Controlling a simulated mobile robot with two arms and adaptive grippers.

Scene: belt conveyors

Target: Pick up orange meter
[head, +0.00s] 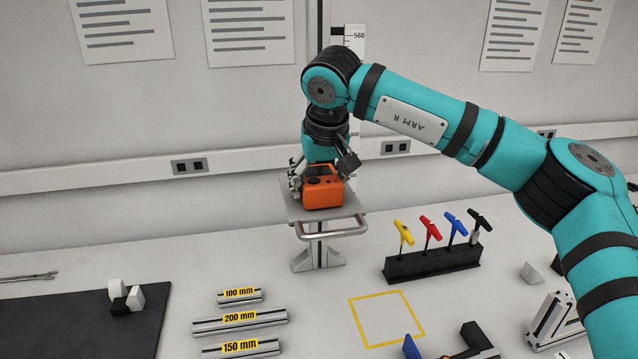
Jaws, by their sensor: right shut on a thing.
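The orange meter (322,192) sits on a small grey raised platform (345,212) near the back wall, with a dark panel on its top. My right gripper (320,172) comes down from above and is shut on the orange meter, its fingers at the sides. I cannot tell whether the meter is clear of the platform or touching it. My left gripper is not in the head view.
A black rack (433,262) of coloured T-handle tools stands right of the platform. Labelled metal bars (240,320) lie front left, beside a dark mat (75,328) with small blocks. A yellow square outline (387,318) on the table is empty. A vertical scale (352,45) stands behind.

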